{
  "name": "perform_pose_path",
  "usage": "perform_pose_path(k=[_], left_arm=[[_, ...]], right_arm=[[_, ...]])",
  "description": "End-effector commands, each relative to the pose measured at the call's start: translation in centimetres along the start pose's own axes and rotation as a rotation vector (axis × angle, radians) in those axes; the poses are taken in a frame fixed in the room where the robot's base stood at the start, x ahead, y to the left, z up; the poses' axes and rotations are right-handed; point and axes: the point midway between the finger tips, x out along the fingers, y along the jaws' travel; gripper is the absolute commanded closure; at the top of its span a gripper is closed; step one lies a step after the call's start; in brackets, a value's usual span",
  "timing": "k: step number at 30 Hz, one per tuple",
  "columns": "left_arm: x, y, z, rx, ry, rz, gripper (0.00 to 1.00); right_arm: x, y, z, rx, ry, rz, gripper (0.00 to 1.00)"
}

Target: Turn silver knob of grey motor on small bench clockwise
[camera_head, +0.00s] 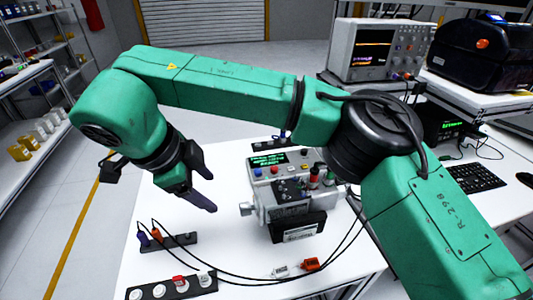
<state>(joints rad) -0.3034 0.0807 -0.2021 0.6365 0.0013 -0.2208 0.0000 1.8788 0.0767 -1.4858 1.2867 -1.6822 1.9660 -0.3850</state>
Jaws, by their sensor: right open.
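The grey motor (267,213) sits on the small white bench (225,262), near the middle of the view. Its silver knob (246,209) sticks out of its left side. My right gripper (211,194) is open and empty, with dark fingers pointing right and down toward the knob. It is to the left of the knob and looks apart from it. Whether the fingers are level with the knob is hard to tell. My left gripper is not in view.
A grey control box (262,172) with a green display and buttons stands behind the motor. Cables run over the bench to a dark strip with plugs (178,241). A button strip (172,287) lies at the front left. An oscilloscope (375,50) stands at the back right.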

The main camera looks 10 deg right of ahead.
Motion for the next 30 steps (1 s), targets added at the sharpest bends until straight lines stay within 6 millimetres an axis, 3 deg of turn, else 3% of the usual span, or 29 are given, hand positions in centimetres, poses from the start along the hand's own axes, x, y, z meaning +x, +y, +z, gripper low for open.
perform_pose_path(k=[2, 5, 18, 24, 30], left_arm=[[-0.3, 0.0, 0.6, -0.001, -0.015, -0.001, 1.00], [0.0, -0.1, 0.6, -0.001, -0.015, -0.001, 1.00], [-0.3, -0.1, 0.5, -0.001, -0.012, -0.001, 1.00], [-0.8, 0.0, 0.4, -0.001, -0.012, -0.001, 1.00], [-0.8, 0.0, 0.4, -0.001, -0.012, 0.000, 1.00]], right_arm=[[-0.3, -0.3, -0.9, 0.002, 0.072, -0.028, 0.28], [1.3, -0.2, -1.0, 0.002, 0.077, -0.024, 0.28], [12.0, -0.4, -1.8, 0.003, 0.072, -0.020, 0.28], [14.2, -0.6, -1.9, 0.004, 0.070, -0.025, 0.28], [14.4, -0.6, -1.8, 0.003, 0.070, -0.026, 0.28]])
